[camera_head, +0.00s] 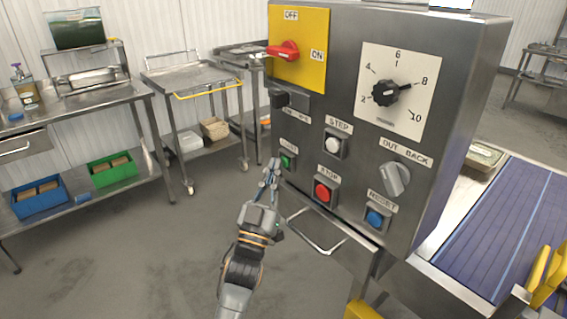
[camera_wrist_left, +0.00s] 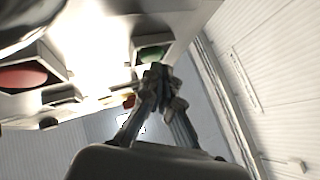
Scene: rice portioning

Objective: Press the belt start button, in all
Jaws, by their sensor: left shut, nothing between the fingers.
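The grey control panel (camera_head: 350,120) fills the right half of the head view. Its green button (camera_head: 287,161) is at the lower left, under a label that I cannot fully read. My left gripper (camera_head: 271,170) is shut and empty, its fingertips just below and left of the green button. In the left wrist view the fingertips (camera_wrist_left: 159,78) overlap the lower edge of the green button (camera_wrist_left: 151,54); I cannot tell whether they touch it. The red stop button (camera_head: 323,192) is to the right of the gripper.
The panel also has a white step button (camera_head: 333,145), a blue reset button (camera_head: 375,219), a black dial (camera_head: 392,92) and a red switch (camera_head: 285,51). A blue belt (camera_head: 500,220) lies at right. A metal table (camera_head: 75,104) and a cart (camera_head: 190,79) stand behind left.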

